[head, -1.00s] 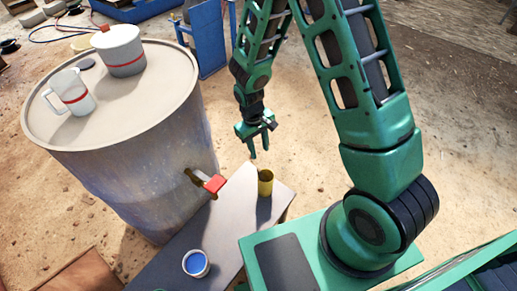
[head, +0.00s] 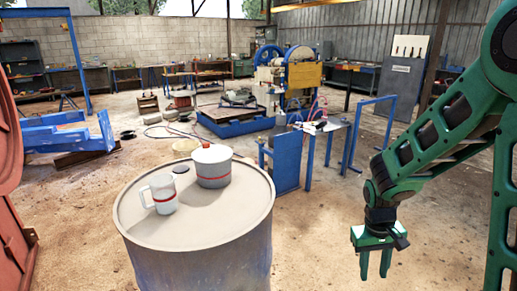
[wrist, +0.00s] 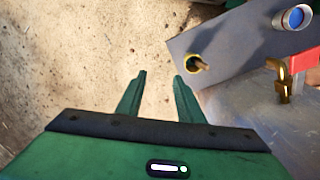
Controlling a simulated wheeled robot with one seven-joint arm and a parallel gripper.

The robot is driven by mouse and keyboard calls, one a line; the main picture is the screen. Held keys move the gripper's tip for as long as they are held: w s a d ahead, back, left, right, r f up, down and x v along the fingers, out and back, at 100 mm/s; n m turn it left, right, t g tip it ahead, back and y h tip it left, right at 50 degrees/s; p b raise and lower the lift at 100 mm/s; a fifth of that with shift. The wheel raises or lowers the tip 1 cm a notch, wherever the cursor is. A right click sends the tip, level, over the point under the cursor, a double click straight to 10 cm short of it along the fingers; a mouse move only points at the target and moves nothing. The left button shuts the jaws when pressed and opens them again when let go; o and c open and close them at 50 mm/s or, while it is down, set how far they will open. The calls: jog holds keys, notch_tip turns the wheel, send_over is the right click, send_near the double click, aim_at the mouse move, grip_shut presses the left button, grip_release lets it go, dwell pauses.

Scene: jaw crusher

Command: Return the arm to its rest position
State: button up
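My gripper (head: 376,265) hangs at the lower right of the head view, fingers pointing down. Its two green fingers are apart with nothing between them, and it also shows in the wrist view (wrist: 160,78). My green arm is bent, with its forearm coming down from the upper right. In the wrist view, a yellow cup (wrist: 195,63) with something brownish inside stands on a grey bench (wrist: 235,50), ahead and to the right of the fingers, apart from them.
A large drum (head: 200,250) stands left of my gripper, with a mug (head: 162,193) and a lidded pot (head: 211,166) on top. In the wrist view, a brass tap with a red handle (wrist: 304,60) and a blue-filled cup (wrist: 293,18) show at right. A blue frame (head: 385,120) stands behind.

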jog(key=s+d+r+m, duration=0.3)
jog(key=s+r, duration=0.4)
jog(key=s, duration=0.3)
jog(key=s+d+r+m+y, duration=0.1)
jog(key=s+d+r+m, duration=0.2)
jog(key=s+d+r, duration=0.2)
jog(key=s+r, duration=0.3)
jog(key=s, duration=0.3)
jog(key=shift+d+t+y, duration=0.3)
jog(key=shift+d, duration=0.1)
jog(key=shift+s, duration=0.1)
